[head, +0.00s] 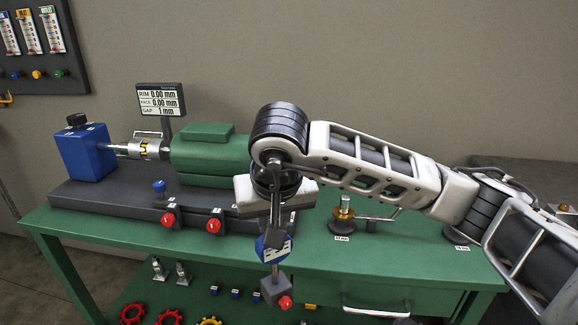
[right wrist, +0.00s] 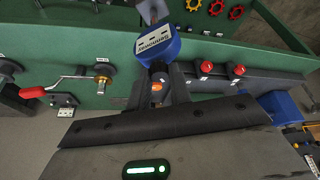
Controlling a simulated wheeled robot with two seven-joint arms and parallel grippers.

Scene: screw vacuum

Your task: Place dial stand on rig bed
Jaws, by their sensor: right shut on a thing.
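The dial stand has a blue dial head (head: 272,248) with a white label, a thin post and a dark base block with a red knob (head: 285,302). My right gripper (head: 274,215) is shut on it, and it hangs upright in front of the table's front edge. In the right wrist view, the blue head (right wrist: 157,46) shows just beyond the two dark fingers (right wrist: 160,90). The dark grey rig bed (head: 110,198) lies on the green table, left of and behind the held stand. My left gripper is out of view.
On the bed stand a blue block (head: 85,152) and a green machine (head: 205,155), with red knobs (head: 213,225) along the front. A readout (head: 161,100) stands behind. A brass-topped post (head: 343,210) is on the table to the right. Red and yellow gears (head: 168,316) lie on the lower shelf.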

